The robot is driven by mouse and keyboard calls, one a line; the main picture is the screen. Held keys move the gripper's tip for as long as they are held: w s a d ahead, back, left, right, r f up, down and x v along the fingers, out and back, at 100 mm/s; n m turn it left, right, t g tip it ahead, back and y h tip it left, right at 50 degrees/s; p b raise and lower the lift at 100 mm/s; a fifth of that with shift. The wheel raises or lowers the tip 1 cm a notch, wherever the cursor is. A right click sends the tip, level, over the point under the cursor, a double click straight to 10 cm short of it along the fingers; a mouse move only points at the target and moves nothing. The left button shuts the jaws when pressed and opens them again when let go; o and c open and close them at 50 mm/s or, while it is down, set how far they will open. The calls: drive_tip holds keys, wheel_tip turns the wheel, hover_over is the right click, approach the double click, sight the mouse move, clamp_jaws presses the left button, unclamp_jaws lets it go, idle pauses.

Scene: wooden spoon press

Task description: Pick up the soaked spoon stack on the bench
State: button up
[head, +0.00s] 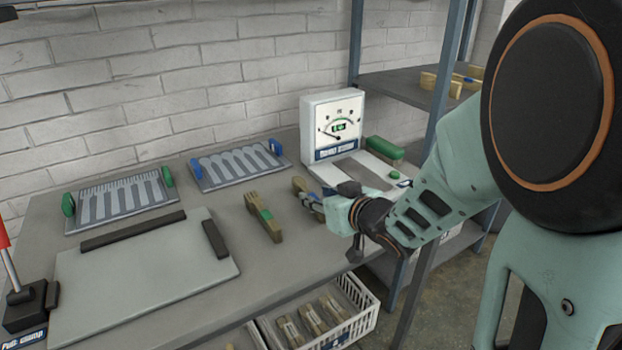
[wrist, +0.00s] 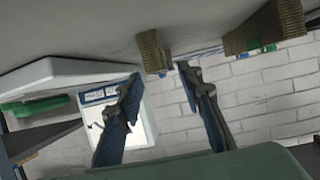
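Two stacks of wooden spoon blanks stand on the grey bench (head: 165,310). One stack (head: 263,217) has a green band, and the other stack (head: 300,186) is just to its right, close to my gripper (head: 329,197). I cannot tell from their look which is soaked. In the wrist view my gripper (wrist: 160,73) is open and empty. One stack (wrist: 151,50) shows beyond the gap between its fingertips, apart from them. The other stack (wrist: 264,28) is further right in that view. In the head view my gripper partly hides the right stack's near end.
A white dial meter (head: 332,125) with a pale plate and a green block (head: 385,150) stands right of the stacks. Two spoon moulds (head: 120,203) (head: 237,168) lie behind. A flat board (head: 140,285) lies left. A white crate (head: 365,318) sits below the bench edge, near a shelf post.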

sight(309, 192)
drive_tip(key=b+x, duration=0.1)
drive_tip(key=x, duration=0.4)
drive_tip(key=shift+a+r+b, duration=0.1)
drive_tip(key=shift+a+b, duration=0.1)
drive_tip(key=shift+b, duration=0.1)
clamp_jaws()
